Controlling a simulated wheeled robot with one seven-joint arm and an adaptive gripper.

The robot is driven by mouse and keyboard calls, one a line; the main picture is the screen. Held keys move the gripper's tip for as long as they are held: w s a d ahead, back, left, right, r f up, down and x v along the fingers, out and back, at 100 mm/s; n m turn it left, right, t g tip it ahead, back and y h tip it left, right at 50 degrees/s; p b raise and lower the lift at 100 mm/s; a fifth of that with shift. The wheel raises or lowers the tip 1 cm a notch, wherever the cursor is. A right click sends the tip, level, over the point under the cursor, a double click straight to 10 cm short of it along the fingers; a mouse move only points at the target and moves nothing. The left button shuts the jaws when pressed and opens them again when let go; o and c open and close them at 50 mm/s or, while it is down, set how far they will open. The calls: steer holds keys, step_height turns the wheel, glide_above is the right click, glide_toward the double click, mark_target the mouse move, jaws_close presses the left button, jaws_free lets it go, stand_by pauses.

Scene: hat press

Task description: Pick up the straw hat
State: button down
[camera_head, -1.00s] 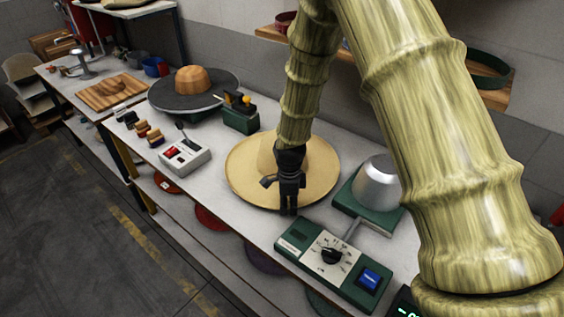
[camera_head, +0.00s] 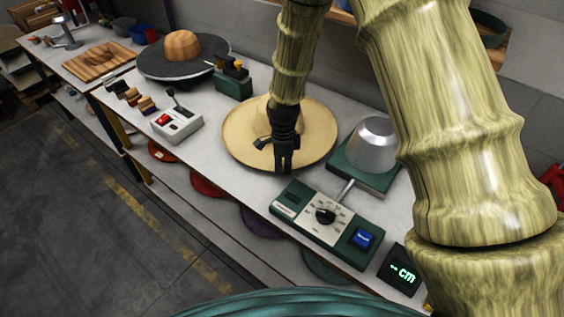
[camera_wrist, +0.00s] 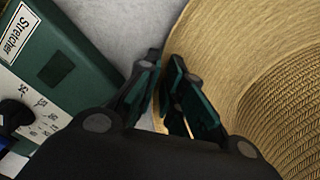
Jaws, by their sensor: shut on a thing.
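The straw hat (camera_head: 313,143) is wide-brimmed and tan, and lies on the white workbench in the middle of the head view. My gripper (camera_head: 283,168) is at the near edge of the brim, fingers pointing down. In the wrist view the woven brim (camera_wrist: 225,65) fills the right side, and my gripper (camera_wrist: 166,112) is shut on its edge between the two dark fingers. My arm hides part of the crown. I cannot tell whether the brim is raised off the bench.
A green stretcher control box (camera_head: 323,222) with dial and blue switch stands close in front of the hat. A metal dome on a green base (camera_head: 372,143) is to the right. A white lever box (camera_head: 177,124) and a dark round plate with a wooden block (camera_head: 182,47) are to the left.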

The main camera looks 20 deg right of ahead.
step_height(320, 180, up, 17)
steer(key=b, duration=0.4)
steer(key=c, duration=2.2)
jaws_free()
steer(key=shift+r, duration=0.1)
jaws_close()
